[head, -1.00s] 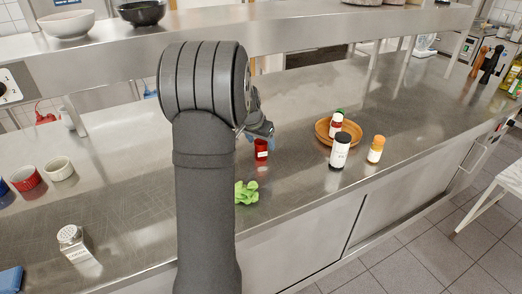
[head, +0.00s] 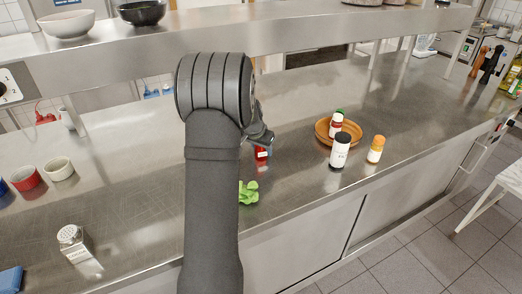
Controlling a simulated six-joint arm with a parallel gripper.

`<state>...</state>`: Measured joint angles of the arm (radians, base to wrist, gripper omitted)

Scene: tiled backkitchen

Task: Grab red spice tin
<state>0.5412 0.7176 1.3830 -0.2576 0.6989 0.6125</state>
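The red spice tin (head: 262,154) stands on the steel counter in the middle of the head view, just right of my arm. It is small and red with a pale label patch. My gripper (head: 264,142) is right at the top of the tin and covers its upper part. The fingers are small and partly hidden, so I cannot tell whether they are open or shut, or whether they touch the tin.
A shelf (head: 300,40) runs above the counter's back.

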